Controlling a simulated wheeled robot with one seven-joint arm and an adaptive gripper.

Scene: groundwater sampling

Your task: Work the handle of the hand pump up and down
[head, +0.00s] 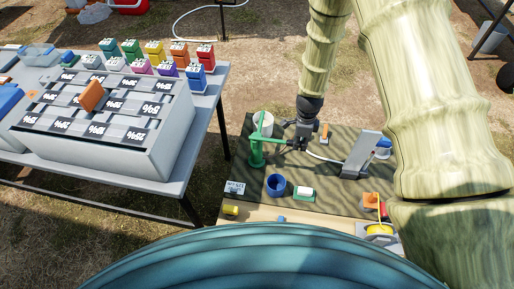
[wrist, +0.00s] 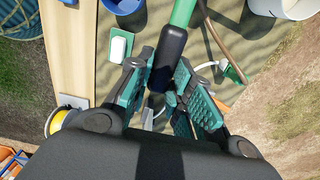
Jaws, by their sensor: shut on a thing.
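The green hand pump (head: 257,152) stands upright on the striped mat, left of my arm in the head view. Its green handle (head: 273,140) reaches out to the right toward my gripper (head: 301,137). In the wrist view the handle is a green bar (wrist: 183,13) ending in a black grip (wrist: 169,52). My gripper (wrist: 164,76) is shut on this black grip, with a toothed green finger on each side. The handle looks roughly level in the head view. The far end of the grip is partly hidden by the fingers.
On the striped mat (head: 245,175) stand a blue cup (head: 276,186), a white bucket (head: 263,122) and a grey upright device (head: 361,154) with a pale hose. Bare ground lies behind the mat.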

